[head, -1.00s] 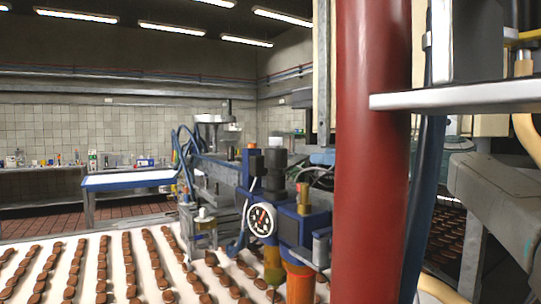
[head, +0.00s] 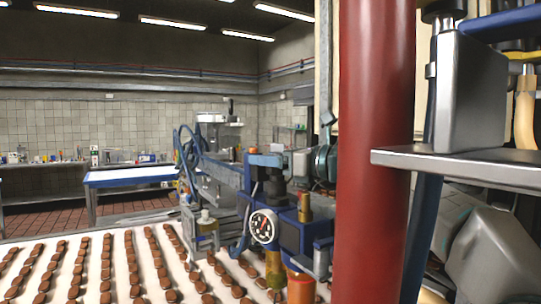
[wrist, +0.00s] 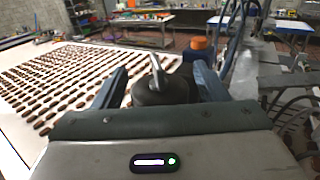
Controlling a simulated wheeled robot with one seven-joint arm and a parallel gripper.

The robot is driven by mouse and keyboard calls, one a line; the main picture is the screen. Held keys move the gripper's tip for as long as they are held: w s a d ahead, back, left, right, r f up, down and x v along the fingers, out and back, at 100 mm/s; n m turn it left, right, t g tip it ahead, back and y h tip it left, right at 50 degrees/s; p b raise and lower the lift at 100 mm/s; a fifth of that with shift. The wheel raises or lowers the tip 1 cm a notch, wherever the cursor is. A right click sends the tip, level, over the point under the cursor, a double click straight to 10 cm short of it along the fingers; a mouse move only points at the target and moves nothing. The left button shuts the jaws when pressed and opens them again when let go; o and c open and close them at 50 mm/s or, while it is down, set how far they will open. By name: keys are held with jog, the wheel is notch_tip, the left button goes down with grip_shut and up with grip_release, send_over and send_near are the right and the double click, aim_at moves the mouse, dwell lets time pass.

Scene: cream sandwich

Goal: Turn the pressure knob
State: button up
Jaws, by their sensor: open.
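A dark round knob (wrist: 165,92) with a silver lever-like piece on top sits between my gripper's fingers in the wrist view. My gripper (wrist: 163,76) is open, with one blue-grey finger on each side of the knob. I cannot tell whether either finger touches it. In the head view my gripper (head: 268,160) comes in from the right at the top of the blue machine (head: 291,236), and a finger covers part of the dark knob (head: 274,186). A white round gauge (head: 264,226) is on the machine's front, below the knob.
A red column (head: 372,150) stands close on the right. A white conveyor (head: 120,262) with rows of brown cookies lies at the left. An orange cap (wrist: 199,45) is just beyond the knob. A blue-edged table (head: 130,178) stands further back.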

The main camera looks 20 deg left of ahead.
jog(key=shift+a, duration=0.1)
jog(key=c, duration=1)
jog(key=shift+m+t, duration=0.3)
jog(key=shift+t, duration=0.2)
jog(key=m+t+h, duration=0.1)
jog(key=t, duration=0.1)
jog(key=shift+w+m+t, duration=0.1)
jog(key=shift+m+t, duration=0.2)
jog(key=shift+m, duration=0.1)
jog(key=m+t+h, duration=0.1)
jog(key=m+t, duration=0.1)
jog(key=t, duration=0.1)
jog(key=shift+w+r+h+p, duration=0.1)
jog(key=shift+w+h+p, duration=0.05)
jog(key=shift+h+p, duration=0.25)
jog(key=m+t+h, duration=0.1)
jog(key=m+t+h+p, duration=0.2)
jog(key=shift+w+d+t, duration=0.2)
jog(key=shift+d+t, duration=0.05)
jog(key=shift+t, duration=0.05)
jog(key=shift+w+d+m+t+h+p, duration=0.1)
jog(key=shift+d+m+t+h+p, duration=0.05)
jog(key=shift+m+t+h+p, duration=0.7)
jog(key=shift+h, duration=0.25)
